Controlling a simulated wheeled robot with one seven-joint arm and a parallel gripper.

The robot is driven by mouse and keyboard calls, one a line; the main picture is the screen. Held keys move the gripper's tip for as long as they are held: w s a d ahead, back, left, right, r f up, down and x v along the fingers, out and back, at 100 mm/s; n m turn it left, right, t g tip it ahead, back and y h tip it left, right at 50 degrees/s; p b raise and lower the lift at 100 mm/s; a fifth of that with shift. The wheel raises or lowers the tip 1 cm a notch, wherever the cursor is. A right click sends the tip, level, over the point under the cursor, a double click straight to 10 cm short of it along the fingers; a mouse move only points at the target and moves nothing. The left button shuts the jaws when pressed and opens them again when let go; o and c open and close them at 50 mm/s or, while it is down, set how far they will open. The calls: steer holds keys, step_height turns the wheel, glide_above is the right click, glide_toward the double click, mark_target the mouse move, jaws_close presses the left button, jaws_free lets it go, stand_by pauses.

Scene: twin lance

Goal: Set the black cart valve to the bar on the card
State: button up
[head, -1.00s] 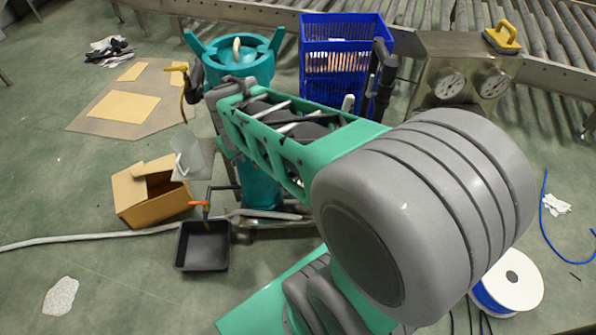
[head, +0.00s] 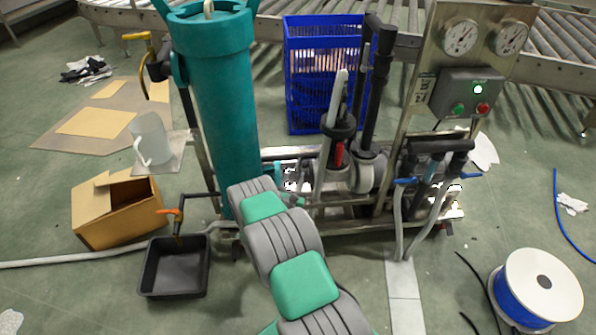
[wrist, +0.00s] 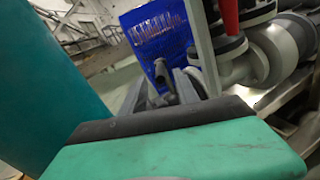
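The wheeled cart (head: 400,215) stands ahead, with a teal filter housing (head: 222,95) at its left and a pump with black pipes in its middle. A red valve handle (head: 338,153) stands by the pump; it also shows in the wrist view (wrist: 229,16). Black fittings (head: 440,145) with blue handles sit at the right. I cannot tell which part is the black valve. A small label (head: 425,88) on the panel may be the card; its marks are unreadable. My gripper (wrist: 175,88) is mostly hidden behind my green wrist cover, between the housing and pump; its opening is unclear.
A blue crate (head: 305,75) stands behind the cart. Two gauges (head: 460,37) and a button box (head: 466,93) are on the upright panel. A black tray (head: 150,275), a cardboard box (head: 118,205) and a cable spool (head: 538,288) lie on the floor. Hoses hang at the right.

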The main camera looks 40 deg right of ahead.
mark_target(298, 164)
steer(key=b+x, duration=0.1)
steer(key=x, duration=0.5)
steer(key=shift+d, duration=0.1)
steer(key=shift+c, duration=0.5)
jaws_close()
stand_by(0.6)
